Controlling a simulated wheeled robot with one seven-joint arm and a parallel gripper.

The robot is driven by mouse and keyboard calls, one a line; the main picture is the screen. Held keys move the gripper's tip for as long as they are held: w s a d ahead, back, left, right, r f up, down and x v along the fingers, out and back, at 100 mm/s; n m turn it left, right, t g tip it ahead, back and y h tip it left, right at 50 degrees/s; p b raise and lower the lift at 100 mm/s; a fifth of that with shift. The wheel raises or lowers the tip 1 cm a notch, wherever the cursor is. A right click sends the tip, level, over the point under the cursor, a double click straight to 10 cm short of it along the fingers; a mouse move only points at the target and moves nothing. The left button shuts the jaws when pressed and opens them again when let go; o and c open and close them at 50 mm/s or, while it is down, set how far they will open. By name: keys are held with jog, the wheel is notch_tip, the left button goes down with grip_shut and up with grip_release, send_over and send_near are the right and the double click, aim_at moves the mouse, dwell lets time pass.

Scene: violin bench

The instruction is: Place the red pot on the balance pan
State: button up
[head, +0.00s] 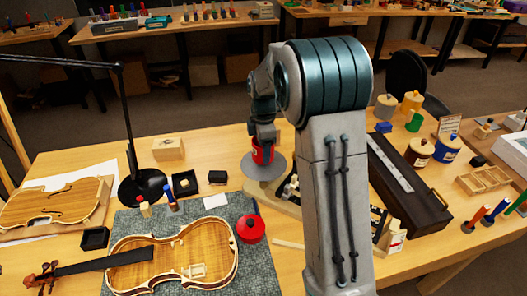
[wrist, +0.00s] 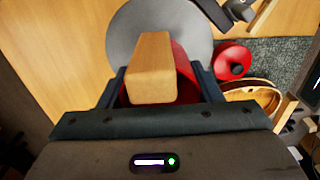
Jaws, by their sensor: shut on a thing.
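My gripper (head: 262,136) is shut on a red pot (head: 262,154), held upright at the balance pan (head: 277,168), a round grey disc. In the wrist view, the pot's red side (wrist: 184,66) shows between my fingers, partly hidden by a pale wooden block-shaped piece (wrist: 152,68) at its top. The grey pan (wrist: 125,28) lies just beyond and below it. I cannot tell whether the pot's base touches the pan. A second red, round lidded pot (head: 250,230) sits on the grey mat and also shows in the wrist view (wrist: 232,62).
A violin body (head: 170,262) lies on the mat (head: 258,278) in front. A black lamp (head: 142,186) stands at left. A wooden box (head: 168,148) and small black trays (head: 185,183) lie left of the pan. A long dark case (head: 408,185) is at right.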

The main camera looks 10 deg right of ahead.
jog(key=shift+f, duration=1.2)
jog(key=shift+w+f, duration=0.1)
jog(key=shift+f, duration=0.05)
jog(key=o, duration=0.9)
jog(key=shift+o, duration=0.2)
notch_tip(320, 180, up, 12)
jog(key=s+r+m+t, duration=0.2)
jog(key=s+r+m, duration=0.2)
jog(key=s+m, duration=0.75)
jog(key=s+f+m, duration=0.2)
jog(key=s+m, duration=0.1)
jog(key=s, duration=0.5)
jog(key=s+f+m+t, duration=0.1)
jog(key=s+f+m, duration=0.1)
jog(key=s, duration=0.6)
jog(key=shift+s+f+m+b, duration=0.3)
jog(key=shift+s+f+m, duration=0.1)
jog(key=shift+m, duration=0.35)
